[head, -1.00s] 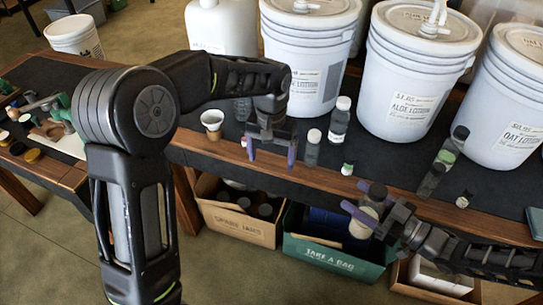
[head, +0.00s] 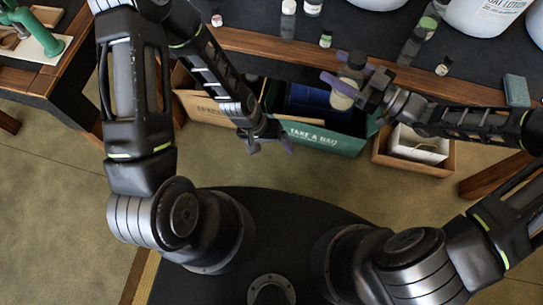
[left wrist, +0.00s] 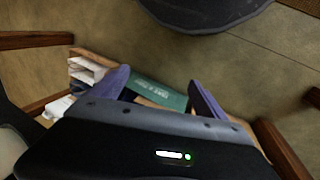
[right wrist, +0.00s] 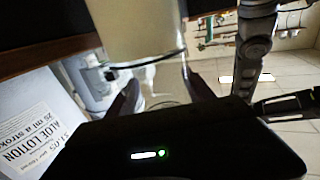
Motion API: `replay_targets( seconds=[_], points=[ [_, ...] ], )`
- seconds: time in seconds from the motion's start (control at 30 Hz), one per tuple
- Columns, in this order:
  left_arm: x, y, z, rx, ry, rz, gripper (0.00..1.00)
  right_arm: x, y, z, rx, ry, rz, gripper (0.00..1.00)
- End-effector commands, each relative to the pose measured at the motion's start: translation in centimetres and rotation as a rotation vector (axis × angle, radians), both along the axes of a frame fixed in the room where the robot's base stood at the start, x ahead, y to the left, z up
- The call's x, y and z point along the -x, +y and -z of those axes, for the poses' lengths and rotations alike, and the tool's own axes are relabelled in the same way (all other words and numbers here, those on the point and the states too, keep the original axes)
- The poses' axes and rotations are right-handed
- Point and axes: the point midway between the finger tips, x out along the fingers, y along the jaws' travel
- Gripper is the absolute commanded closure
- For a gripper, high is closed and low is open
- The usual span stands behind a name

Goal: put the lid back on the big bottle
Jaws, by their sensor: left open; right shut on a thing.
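My right gripper (head: 352,83) is shut on a cream-coloured bottle (head: 343,92), held in front of the bench edge above the green crate. A dark part shows at the bottle's upper end; I cannot tell whether it is a lid. The bottle also fills the top middle of the right wrist view (right wrist: 135,30). My left gripper (head: 268,145) is open and empty, low in front of the crates and left of the bottle. Its two fingers show apart in the left wrist view (left wrist: 158,92). I cannot make out a loose lid.
The bench (head: 300,57) carries a clear white-capped bottle (head: 288,22), a small green bottle (head: 326,39), a dark-capped bottle (head: 412,45), a small jar (head: 442,68) and large buckets (head: 490,15). Below are a green crate (head: 330,140) and cardboard boxes (head: 205,108). The floor in front is clear.

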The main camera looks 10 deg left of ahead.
Motion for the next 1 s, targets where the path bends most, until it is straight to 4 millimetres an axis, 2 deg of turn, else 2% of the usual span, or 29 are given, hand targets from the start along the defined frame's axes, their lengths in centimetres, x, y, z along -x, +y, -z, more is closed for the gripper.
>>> replay_targets(
  seconds=[0.03, 0.1, 0.2, 0.3, 1.0],
  points=[
    [2.3, -0.5, 0.9, 0.014, 0.010, -0.019, 0.15, 0.0, 0.0, -0.1, -0.002, -0.002, -0.001, 1.00],
    [4.4, -1.0, 1.5, 0.026, 0.008, -0.045, 0.15, 0.0, 0.0, -0.1, -0.002, -0.002, -0.001, 1.00],
    [6.5, -1.4, 2.0, 0.032, 0.002, -0.073, 0.15, 0.0, 0.0, -0.1, -0.002, -0.002, 0.000, 1.00],
    [7.4, -1.6, 2.1, 0.035, -0.003, -0.085, 0.15, 0.0, 0.0, -0.1, -0.002, -0.002, 0.000, 1.00],
    [7.5, -1.6, 2.1, 0.034, -0.007, -0.089, 0.15, 0.0, -0.2, -0.1, -0.001, -0.002, 0.004, 1.00]
  ],
)
